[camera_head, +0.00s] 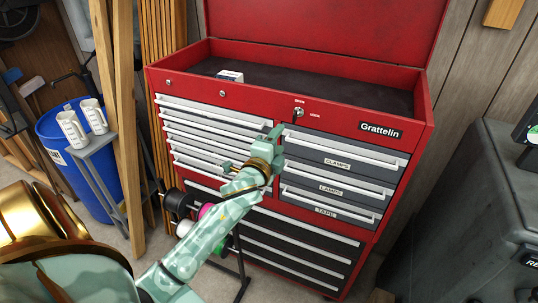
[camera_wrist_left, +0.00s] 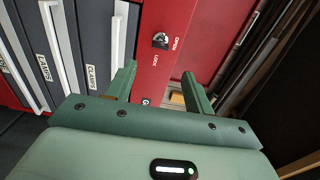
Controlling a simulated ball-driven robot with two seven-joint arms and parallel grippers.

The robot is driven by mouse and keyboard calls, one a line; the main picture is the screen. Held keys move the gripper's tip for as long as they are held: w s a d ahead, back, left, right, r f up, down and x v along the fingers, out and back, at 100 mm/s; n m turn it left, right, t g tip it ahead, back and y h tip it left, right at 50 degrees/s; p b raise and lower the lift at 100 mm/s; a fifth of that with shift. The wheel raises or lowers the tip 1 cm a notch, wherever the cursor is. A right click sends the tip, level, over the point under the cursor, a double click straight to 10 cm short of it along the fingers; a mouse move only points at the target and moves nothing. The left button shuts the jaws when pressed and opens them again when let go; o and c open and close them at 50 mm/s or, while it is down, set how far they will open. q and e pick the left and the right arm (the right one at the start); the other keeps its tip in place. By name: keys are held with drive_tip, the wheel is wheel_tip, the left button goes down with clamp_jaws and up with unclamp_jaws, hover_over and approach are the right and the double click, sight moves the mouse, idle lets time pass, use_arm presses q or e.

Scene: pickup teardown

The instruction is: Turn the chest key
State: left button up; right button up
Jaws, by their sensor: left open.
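The red tool chest (camera_head: 360,110) has a metal key in a lock (camera_head: 298,112) on its upper front strip, with small labels above and to the right of it. In the left wrist view the key and lock (camera_wrist_left: 160,40) show ahead of the fingers, beside the words OPEN and LOCK. My left gripper (camera_head: 252,150) is open and empty in front of the drawers, below and left of the key. In the left wrist view its two fingers (camera_wrist_left: 158,76) stand apart, with the key beyond the gap, not between them. My right gripper is out of view.
Drawers labelled CLAMPS (camera_head: 340,160), LAMPS and TAPE lie below the key, with protruding handles. The lid is up and a small box (camera_head: 230,75) lies in the top tray. Spools (camera_head: 187,212) stand below my arm. A blue bin (camera_head: 75,160) and mugs are at left.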

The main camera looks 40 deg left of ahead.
use_arm(q)
drive_tip(key=v, duration=0.5)
drive_tip(key=shift+s+d+b, duration=0.1)
drive_tip(key=shift+s+b, duration=0.2)
drive_tip(key=shift+s, duration=0.05)
